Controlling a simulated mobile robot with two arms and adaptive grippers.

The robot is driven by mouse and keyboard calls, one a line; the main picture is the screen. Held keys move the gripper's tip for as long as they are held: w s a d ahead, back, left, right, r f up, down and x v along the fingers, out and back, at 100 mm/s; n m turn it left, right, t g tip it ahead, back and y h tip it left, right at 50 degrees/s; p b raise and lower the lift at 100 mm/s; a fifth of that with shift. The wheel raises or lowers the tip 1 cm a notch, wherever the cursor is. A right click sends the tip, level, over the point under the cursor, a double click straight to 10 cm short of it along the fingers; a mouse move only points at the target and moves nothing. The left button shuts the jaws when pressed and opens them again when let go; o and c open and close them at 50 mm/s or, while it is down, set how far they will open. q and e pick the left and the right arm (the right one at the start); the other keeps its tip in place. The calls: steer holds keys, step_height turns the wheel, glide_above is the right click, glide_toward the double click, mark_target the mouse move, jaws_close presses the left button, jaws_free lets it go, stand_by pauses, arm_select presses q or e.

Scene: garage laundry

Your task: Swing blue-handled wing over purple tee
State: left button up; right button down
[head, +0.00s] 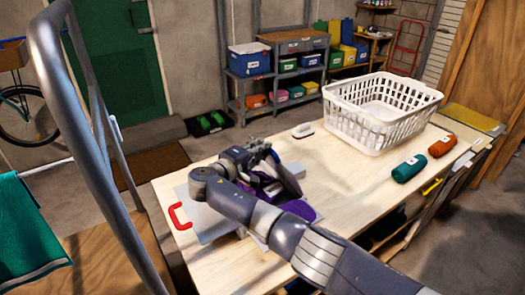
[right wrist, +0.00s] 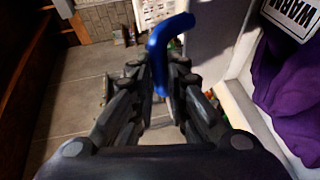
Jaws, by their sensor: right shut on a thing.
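The purple tee (head: 298,209) lies on a pale folding board (head: 212,222) on the workbench, partly hidden by my right arm. In the right wrist view purple cloth (right wrist: 300,100) shows at the right, by a "WARM" label. My right gripper (head: 262,158) is above the board's far side, shut on the blue handle (right wrist: 168,48), which sticks up between its fingers in the right wrist view. The handle's wing is mostly hidden in the head view, so its tilt is unclear. A red handle (head: 178,216) shows at the board's left edge. My left gripper is not in view.
A white laundry basket (head: 376,118) stands at the bench's back right. A teal roll (head: 409,168) and an orange roll (head: 442,146) lie near the right edge. A small white object (head: 303,131) lies near the far edge. A grey metal frame (head: 80,130) stands at the left.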

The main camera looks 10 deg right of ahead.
steer(key=shift+s+d+f, duration=0.15)
steer(key=shift+d+f, duration=0.15)
steer(key=shift+f, duration=0.35)
steer(key=c, duration=1.8)
jaws_free()
steer(key=shift+c, duration=0.2)
steer(key=shift+d, duration=0.1)
steer(key=v, duration=1.2)
steer(key=shift+r, duration=0.25)
